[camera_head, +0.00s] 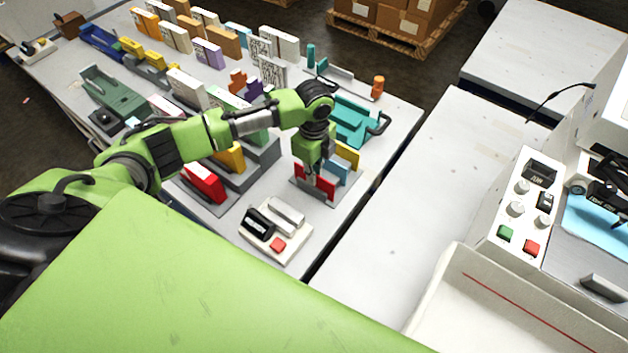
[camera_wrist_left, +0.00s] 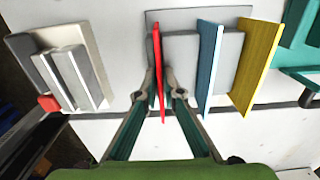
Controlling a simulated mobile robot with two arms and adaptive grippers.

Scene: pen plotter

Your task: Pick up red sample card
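The red sample card (camera_head: 326,189) stands upright in a grey rack (camera_head: 318,200) on the table. In the left wrist view the red card (camera_wrist_left: 157,60) is a thin upright sheet seen edge-on. My left gripper (camera_head: 312,175) points down over the rack and hides part of the card. In the left wrist view the fingers of my left gripper (camera_wrist_left: 159,88) are on either side of the red card, with narrow gaps visible, so it looks open around the card. My right gripper is not in view.
A blue card (camera_wrist_left: 210,65) and a yellow card (camera_wrist_left: 256,62) stand in the same rack, to the right. A white device with a red button (camera_head: 277,244) sits in front. Teal parts (camera_head: 352,122) lie behind. The neighbouring white table (camera_head: 400,200) is bare.

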